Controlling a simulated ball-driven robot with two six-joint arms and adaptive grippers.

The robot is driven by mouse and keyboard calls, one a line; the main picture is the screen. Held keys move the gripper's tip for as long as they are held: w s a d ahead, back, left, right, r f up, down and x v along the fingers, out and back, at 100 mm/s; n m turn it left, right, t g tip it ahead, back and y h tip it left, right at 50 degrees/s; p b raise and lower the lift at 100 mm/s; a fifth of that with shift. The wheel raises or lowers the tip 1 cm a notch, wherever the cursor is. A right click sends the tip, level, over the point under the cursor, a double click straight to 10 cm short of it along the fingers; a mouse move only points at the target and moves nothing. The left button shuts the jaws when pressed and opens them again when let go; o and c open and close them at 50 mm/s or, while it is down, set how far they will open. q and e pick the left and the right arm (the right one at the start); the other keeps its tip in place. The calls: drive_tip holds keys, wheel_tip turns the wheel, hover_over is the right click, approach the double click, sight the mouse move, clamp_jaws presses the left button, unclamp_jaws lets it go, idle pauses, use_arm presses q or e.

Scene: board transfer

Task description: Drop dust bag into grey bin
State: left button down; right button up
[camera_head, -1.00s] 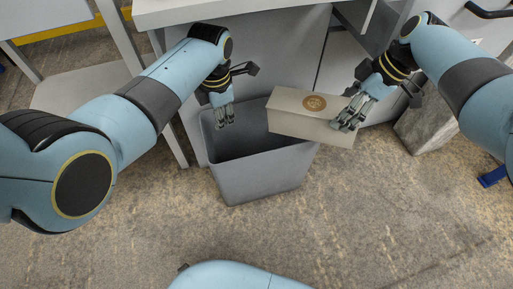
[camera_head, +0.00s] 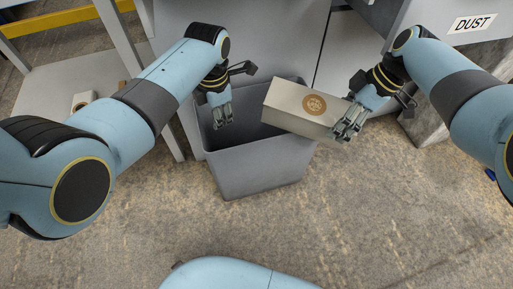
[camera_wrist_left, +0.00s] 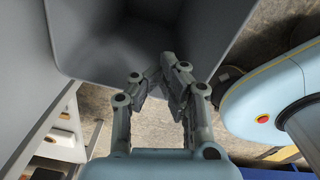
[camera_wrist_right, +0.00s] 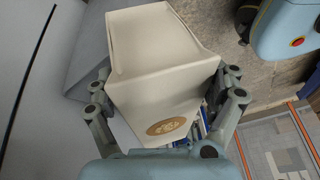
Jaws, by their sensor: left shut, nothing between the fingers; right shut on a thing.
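The dust bag (camera_head: 300,108) is a pale beige box-like bag with a round brown emblem. My right gripper (camera_head: 346,124) is shut on its right end and holds it above the right part of the grey bin (camera_head: 262,172). In the right wrist view the bag (camera_wrist_right: 150,70) sits between the fingers (camera_wrist_right: 165,115), tilted, with a grey surface behind it. My left gripper (camera_head: 222,120) is shut and empty over the left part of the bin's opening. In the left wrist view the bin's inside (camera_wrist_left: 110,50) looks dark, and what lies at its bottom is not clear.
A grey cabinet (camera_head: 270,40) stands right behind the bin. A unit with a label reading DUST (camera_head: 473,23) is at the upper right. A shelf (camera_head: 50,95) with small items stands at the left. The patterned floor (camera_head: 380,220) in front is clear.

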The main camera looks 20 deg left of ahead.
use_arm(q)
drive_tip(key=c, duration=2.1)
unclamp_jaws()
drive_tip(key=shift+f, duration=0.1)
drive_tip(key=o, duration=0.7)
drive_tip(key=shift+c, duration=0.2)
wheel_tip(320, 180, up, 8)
drive_tip(key=shift+f, duration=0.2)
drive_tip(key=shift+s, duration=0.1)
